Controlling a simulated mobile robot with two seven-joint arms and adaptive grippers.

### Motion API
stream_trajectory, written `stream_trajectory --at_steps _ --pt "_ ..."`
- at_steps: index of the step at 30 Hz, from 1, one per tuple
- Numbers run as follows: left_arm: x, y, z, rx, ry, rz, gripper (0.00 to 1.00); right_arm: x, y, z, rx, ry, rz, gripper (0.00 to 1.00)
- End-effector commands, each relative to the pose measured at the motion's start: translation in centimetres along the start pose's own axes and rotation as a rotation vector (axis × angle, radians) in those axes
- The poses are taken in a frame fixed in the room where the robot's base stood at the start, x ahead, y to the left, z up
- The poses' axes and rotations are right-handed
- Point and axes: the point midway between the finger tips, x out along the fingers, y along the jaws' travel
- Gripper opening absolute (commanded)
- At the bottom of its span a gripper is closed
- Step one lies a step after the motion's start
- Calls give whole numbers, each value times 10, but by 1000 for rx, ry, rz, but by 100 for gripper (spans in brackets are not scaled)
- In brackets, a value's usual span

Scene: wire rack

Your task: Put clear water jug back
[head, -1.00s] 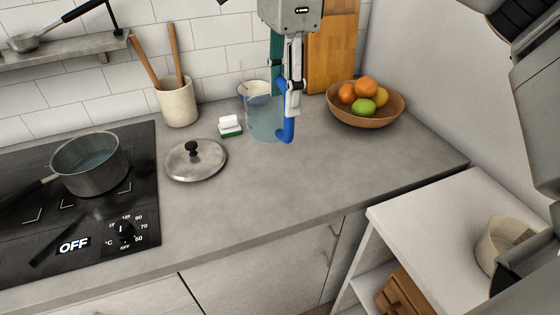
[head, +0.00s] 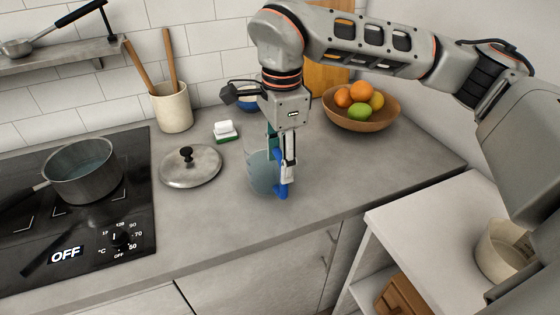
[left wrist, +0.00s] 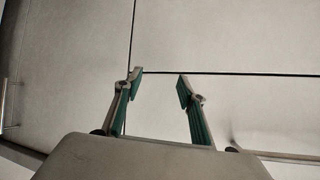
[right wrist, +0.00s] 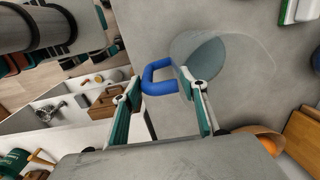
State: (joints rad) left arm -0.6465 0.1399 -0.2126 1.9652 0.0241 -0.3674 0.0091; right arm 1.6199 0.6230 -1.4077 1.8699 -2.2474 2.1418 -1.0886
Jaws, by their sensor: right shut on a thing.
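The clear water jug (head: 262,174) has a blue handle and bluish see-through walls. It is upright at the middle of the grey counter, towards the front; whether its base touches the counter I cannot tell. My right gripper (head: 282,178) points down from above and is shut on the blue handle, hiding part of the jug. In the right wrist view the blue handle (right wrist: 158,80) lies between the fingers, with the round jug body (right wrist: 210,62) beyond it. My left gripper (left wrist: 160,75) is open and empty, in front of pale cabinet fronts.
A pan lid (head: 190,167) and a sponge (head: 225,131) lie left of the jug. A pot (head: 82,170) stands on the hob. A fruit bowl (head: 360,112) is at the back right. The counter right of the jug is clear. A white shelf unit (head: 420,215) stands lower right.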

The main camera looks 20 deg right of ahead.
Motion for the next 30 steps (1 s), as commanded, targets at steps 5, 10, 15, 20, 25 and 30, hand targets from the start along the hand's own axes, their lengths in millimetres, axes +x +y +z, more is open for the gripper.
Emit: stream_trajectory --at_steps 5,10,15,20,25,30 --pt "0 0 3 0 -5 1 40 6 -1 0 -1 -2 -7 0" --pt "0 1 5 0 -8 1 40 6 -1 0 -1 -2 -6 0" --pt "0 1 5 0 -8 1 40 9 0 0 -1 -1 -2 59" --pt "0 1 5 0 -8 1 40 9 0 0 -1 -1 -2 59" --pt "0 1 4 0 -7 1 40 8 0 0 -1 -1 -2 59" --pt "0 1 2 0 -4 1 40 -6 -1 0 0 -1 -4 59"
